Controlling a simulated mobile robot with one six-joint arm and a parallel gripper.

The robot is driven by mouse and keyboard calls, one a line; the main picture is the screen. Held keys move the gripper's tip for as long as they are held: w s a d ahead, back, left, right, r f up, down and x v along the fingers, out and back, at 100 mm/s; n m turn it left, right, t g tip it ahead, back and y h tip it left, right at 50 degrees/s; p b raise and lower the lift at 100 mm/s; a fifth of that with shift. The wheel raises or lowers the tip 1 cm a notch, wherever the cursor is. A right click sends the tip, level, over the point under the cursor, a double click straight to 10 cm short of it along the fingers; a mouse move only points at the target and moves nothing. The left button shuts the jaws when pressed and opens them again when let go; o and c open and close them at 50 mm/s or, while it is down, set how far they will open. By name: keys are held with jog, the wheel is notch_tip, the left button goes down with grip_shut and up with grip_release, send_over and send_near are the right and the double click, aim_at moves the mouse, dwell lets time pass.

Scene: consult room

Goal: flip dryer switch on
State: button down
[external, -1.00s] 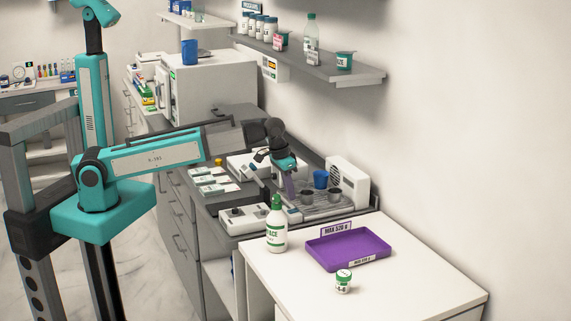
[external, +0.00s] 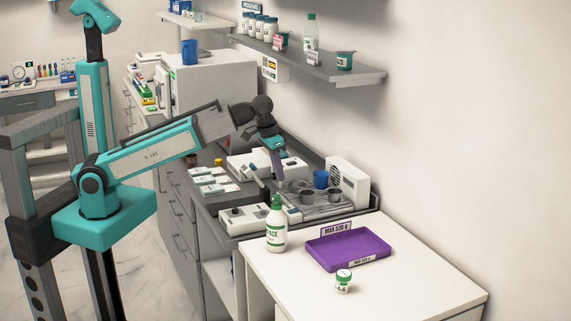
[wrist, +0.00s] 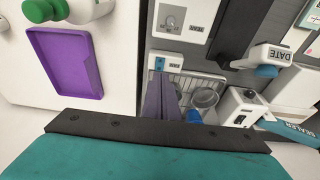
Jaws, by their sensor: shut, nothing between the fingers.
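A small white switch box with a blue face (external: 294,213) sits at the front edge of the drying rack; it also shows in the wrist view (wrist: 160,63) with a small label beside it. I take it as the dryer switch, but its lettering and on/off position are too small to read. The white vented dryer unit (external: 350,184) stands at the rack's right end. My gripper (external: 279,178) is shut and empty, pointing down above the left part of the rack.
The wire rack (external: 315,210) holds a blue cup (external: 321,179) and metal cups (external: 308,197). A white device with a knob (external: 245,217) stands left of the rack. A green-capped bottle (external: 276,232) and purple tray (external: 348,250) are on the nearer white table. A shelf (external: 340,75) hangs above.

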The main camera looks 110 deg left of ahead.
jog(key=shift+s+d+r, duration=0.15)
jog(key=shift+s+r, duration=0.05)
jog(key=shift+r, duration=0.2)
dwell(0.4)
